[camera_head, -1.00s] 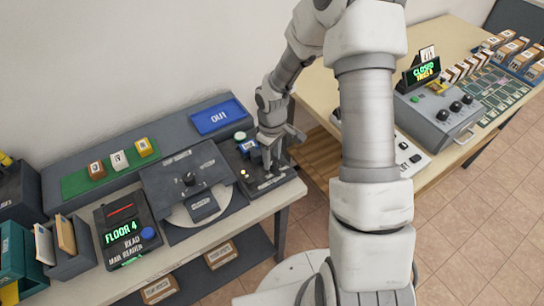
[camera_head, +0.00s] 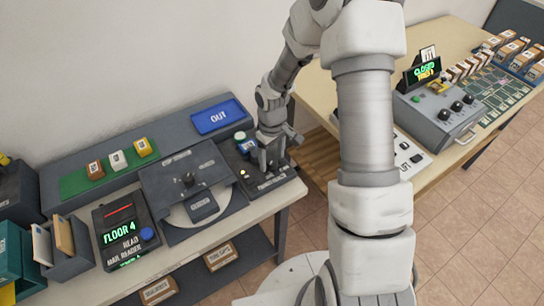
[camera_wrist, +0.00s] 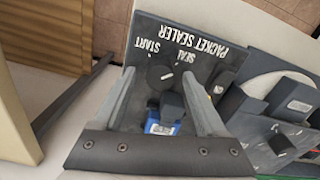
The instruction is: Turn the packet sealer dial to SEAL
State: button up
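The packet sealer (camera_head: 286,173) is a dark panel at the right end of the left bench. The wrist view shows its face (camera_wrist: 208,62) with the white words PACKET SEALER, SEAL and START. A round black dial (camera_wrist: 160,77) sits beside the START and SEAL labels; I cannot clearly read its pointer. My gripper (camera_wrist: 159,74) is open, with one finger on each side of the dial; I cannot tell if they touch it. In the head view my gripper (camera_head: 269,158) is over the sealer and hides part of it.
A dark block and a blue-sided part (camera_wrist: 160,127) show between my fingers, nearer the palm. A scale-like unit with a round plate (camera_head: 204,206) stands left of the sealer. A blue OUT tray (camera_head: 218,117) lies behind. A wooden table (camera_head: 440,45) stands to the right.

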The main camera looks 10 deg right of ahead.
aim_at(272, 161)
notch_tip(272, 161, up, 17)
jog(key=p, duration=0.1)
jog(key=shift+r, duration=0.2)
dwell(0.3)
dwell(0.3)
jog(key=s+r+m+t, duration=0.2)
jog(key=s+r+m, duration=0.1)
jog(key=s+r, duration=0.4)
jog(key=s+r+m+t, duration=0.3)
jog(key=s+r, duration=0.5)
jog(key=s, duration=0.6)
jog(key=shift+d+r+t, duration=0.15)
jog(key=shift+t, duration=0.15)
dwell(0.6)
